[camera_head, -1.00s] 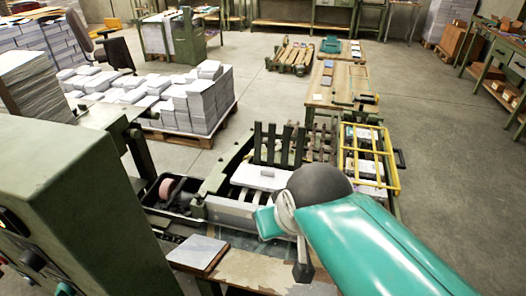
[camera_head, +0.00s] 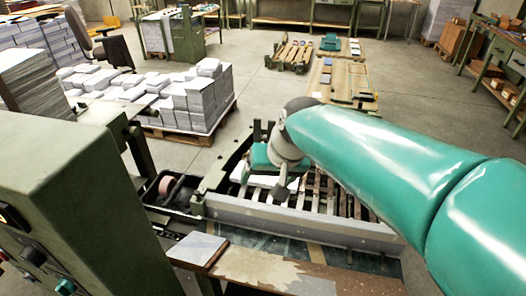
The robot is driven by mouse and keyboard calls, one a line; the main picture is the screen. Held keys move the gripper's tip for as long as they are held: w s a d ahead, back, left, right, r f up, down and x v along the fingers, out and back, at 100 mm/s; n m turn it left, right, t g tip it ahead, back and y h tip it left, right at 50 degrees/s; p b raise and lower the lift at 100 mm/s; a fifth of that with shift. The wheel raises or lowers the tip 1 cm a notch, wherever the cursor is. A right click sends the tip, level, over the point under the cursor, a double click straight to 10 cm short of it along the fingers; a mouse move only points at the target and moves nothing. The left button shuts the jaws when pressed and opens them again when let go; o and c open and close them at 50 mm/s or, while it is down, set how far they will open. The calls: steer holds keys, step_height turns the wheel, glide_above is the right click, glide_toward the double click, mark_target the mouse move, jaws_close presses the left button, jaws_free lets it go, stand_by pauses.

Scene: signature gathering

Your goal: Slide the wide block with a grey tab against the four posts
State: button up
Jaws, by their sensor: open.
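A white block (camera_head: 250,179) lies flat on the slatted bed (camera_head: 325,203) behind a long grey bar. My arm hides part of it, and its grey tab cannot be made out now. Dark green upright posts (camera_head: 257,131) stand at the back of the bed, mostly hidden by my arm, so I cannot tell whether the block touches them. My gripper (camera_head: 281,191) is low over the block, at its right part. Its jaws are open, though the fingertips are small and partly hidden. I cannot tell whether they touch the block.
The long grey bar (camera_head: 300,222) runs along the bed's front. A wooden board with a grey top (camera_head: 198,248) lies on the front bench. A green machine housing (camera_head: 75,190) stands at left. Stacks of paper on a pallet (camera_head: 195,95) stand behind. Open floor lies beyond.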

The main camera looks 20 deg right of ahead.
steer(key=w+d+f+m+h, duration=0.1)
steer(key=w+d+f, duration=0.2)
steer(key=w+f, duration=0.3)
steer(key=w+d+f+m+h, duration=0.1)
steer(key=w+f, duration=0.5)
steer(key=w, duration=0.8)
steer(key=w+d+f+m+g+h, duration=0.1)
steer(key=w+d+f+m+h, duration=0.1)
steer(key=w+d+f, duration=0.4)
steer(key=w, duration=0.4)
steer(key=shift+w, duration=0.3)
steer(key=x, duration=1.3)
steer(key=shift+d+f, duration=0.1)
steer(key=shift+f, duration=0.3)
steer(key=shift+c, duration=0.2)
steer(key=c, duration=1.4)
